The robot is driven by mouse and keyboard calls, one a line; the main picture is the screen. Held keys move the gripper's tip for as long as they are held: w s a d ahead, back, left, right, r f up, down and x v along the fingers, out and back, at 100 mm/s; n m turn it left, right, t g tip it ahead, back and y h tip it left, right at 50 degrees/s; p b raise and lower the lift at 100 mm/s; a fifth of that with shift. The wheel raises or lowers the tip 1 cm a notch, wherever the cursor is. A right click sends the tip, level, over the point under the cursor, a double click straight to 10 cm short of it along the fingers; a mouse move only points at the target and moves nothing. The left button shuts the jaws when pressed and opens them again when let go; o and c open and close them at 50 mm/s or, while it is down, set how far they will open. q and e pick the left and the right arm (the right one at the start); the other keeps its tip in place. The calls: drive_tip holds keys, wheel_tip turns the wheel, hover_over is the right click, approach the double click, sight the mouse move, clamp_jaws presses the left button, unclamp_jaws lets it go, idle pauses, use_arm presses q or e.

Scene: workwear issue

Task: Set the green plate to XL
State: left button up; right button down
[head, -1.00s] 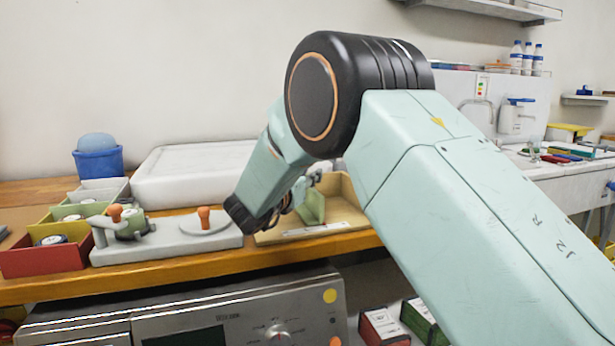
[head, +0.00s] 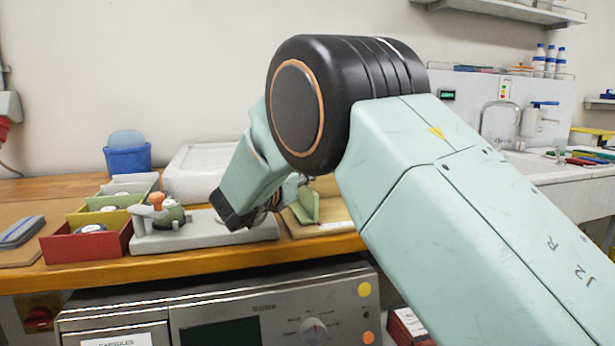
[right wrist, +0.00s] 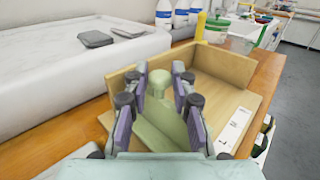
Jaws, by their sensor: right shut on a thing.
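In the head view my right arm partly covers the tray. My left gripper is not in view.
Left of the tray is a grey base (head: 205,231) with a green and orange handled part (head: 168,213). Further left are a red bin (head: 85,243), a green bin (head: 113,202) and a blue container (head: 127,156). A white block (head: 195,170) stands behind. An appliance (head: 270,312) is below.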

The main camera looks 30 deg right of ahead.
drive_tip(key=shift+d+f, duration=0.1)
drive_tip(key=c, duration=1.1)
unclamp_jaws()
drive_tip(key=shift+r, duration=0.45)
wheel_tip(320, 180, up, 9)
drive_tip(key=shift+r, duration=0.15)
